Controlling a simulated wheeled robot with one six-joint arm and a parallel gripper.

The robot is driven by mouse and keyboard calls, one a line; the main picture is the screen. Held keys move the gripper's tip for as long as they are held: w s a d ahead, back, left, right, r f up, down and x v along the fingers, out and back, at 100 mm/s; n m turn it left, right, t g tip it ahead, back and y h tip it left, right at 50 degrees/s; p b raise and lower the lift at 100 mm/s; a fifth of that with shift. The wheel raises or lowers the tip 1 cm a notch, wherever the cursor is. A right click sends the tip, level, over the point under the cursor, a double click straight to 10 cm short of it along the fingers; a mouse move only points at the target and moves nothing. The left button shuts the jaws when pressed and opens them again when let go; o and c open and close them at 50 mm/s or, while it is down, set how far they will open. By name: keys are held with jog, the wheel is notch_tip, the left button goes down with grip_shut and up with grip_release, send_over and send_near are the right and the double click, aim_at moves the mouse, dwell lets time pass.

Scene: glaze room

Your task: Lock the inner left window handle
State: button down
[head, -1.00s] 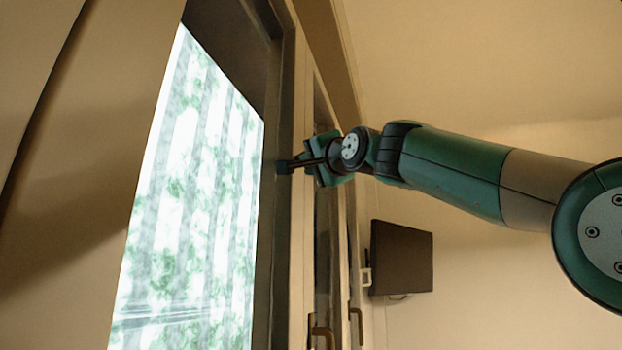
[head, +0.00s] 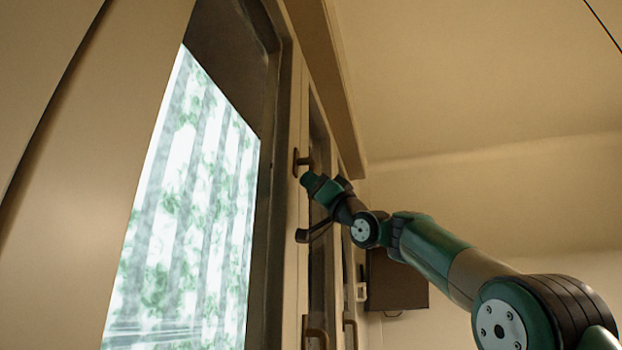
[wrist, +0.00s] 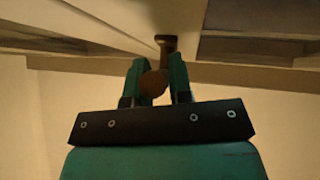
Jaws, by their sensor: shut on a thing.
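A brown window handle (head: 297,163) sits on the pale frame, right of the bright pane in the head view. My gripper (head: 308,179) reaches it from below and to the right. In the wrist view my gripper (wrist: 158,66) has a green jaw on each side of the brown handle (wrist: 153,86), whose mount shows on the frame above. The jaws are shut on the handle; they hide parts of its sides. In the head view the handle's lower part is hidden behind my gripper.
The pale wall right of my arm is bare.

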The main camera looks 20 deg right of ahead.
jog(key=shift+w+d+n+g+y+p, duration=0.2)
jog(key=shift+n+g+y, duration=0.25)
jog(key=shift+n+y, duration=0.3)
jog(key=shift+w+d+n+g+y+p, duration=0.1)
jog(key=shift+w+n+g+y, duration=0.1)
jog(key=shift+n+g+y, duration=0.4)
jog(key=shift+n+y, duration=0.25)
jog(key=shift+n, duration=0.2)
jog(key=c, duration=1)
grip_release()
jog(key=shift+c, duration=0.2)
jog(key=shift+f, duration=0.1)
jog(key=b+v, duration=1.3)
jog(key=v, duration=0.4)
jog(key=shift+s, duration=0.15)
jog(key=shift+f, duration=0.1)
